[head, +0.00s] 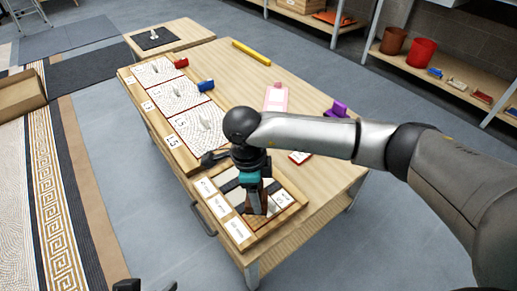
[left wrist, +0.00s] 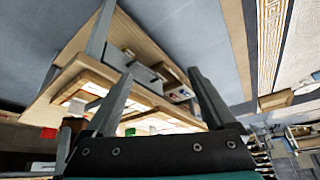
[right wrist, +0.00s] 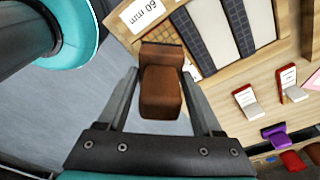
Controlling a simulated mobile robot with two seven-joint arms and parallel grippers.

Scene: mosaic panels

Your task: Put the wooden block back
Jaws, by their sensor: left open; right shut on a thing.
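My right gripper (right wrist: 160,74) is shut on a brown wooden block (right wrist: 160,92), which sits between its fingers. In the head view the block (head: 262,203) shows under the teal wrist, over the wooden tray (head: 291,211) at the table's near end. In the right wrist view the block's far end overlaps the tray's edge near a "60 mm" label (right wrist: 142,12). I cannot tell whether it touches the tray. My left gripper (left wrist: 161,75) is open and empty; only dark tips show at the head view's bottom edge.
Mosaic panels (head: 198,128) lie in a wooden frame along the table's left side. Red (head: 181,63) and blue (head: 205,86) pieces, a yellow bar (head: 251,53), a pink board (head: 275,98) and a purple piece (head: 336,108) lie on the table. Open tabletop lies between them.

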